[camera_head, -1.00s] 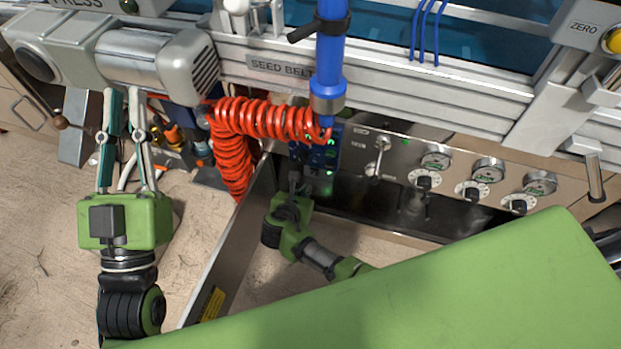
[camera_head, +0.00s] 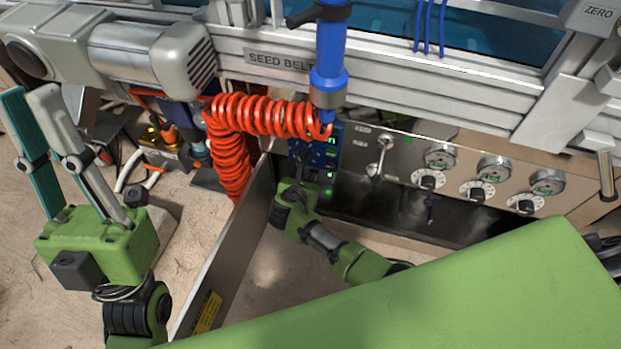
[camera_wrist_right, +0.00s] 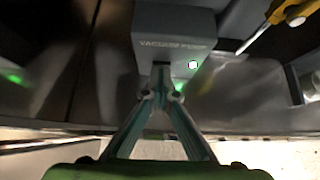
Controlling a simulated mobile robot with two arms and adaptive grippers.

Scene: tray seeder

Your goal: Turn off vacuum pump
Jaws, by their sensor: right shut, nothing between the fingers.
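In the right wrist view a grey box labelled "VACUUM PUMP" (camera_wrist_right: 174,40) fills the upper middle, with a small bright light (camera_wrist_right: 192,65) on its lower right. My right gripper (camera_wrist_right: 161,88) is shut and empty, its fingertips together at the dark slot under the label; whether they touch anything I cannot tell. In the head view my right gripper (camera_head: 300,160) reaches up to a blue panel (camera_head: 327,150) with green displays, and its tips are hard to make out. My left gripper (camera_head: 28,92) is open and empty at the far left, fingers pointing up and left.
A coiled orange hose (camera_head: 232,150) hangs beside the blue panel. A steel control panel with a lever (camera_head: 379,158), gauges and knobs (camera_head: 428,180) runs to the right. A metal side wall (camera_head: 232,250) stands left of my right arm. A blue pipe (camera_head: 329,60) comes down above.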

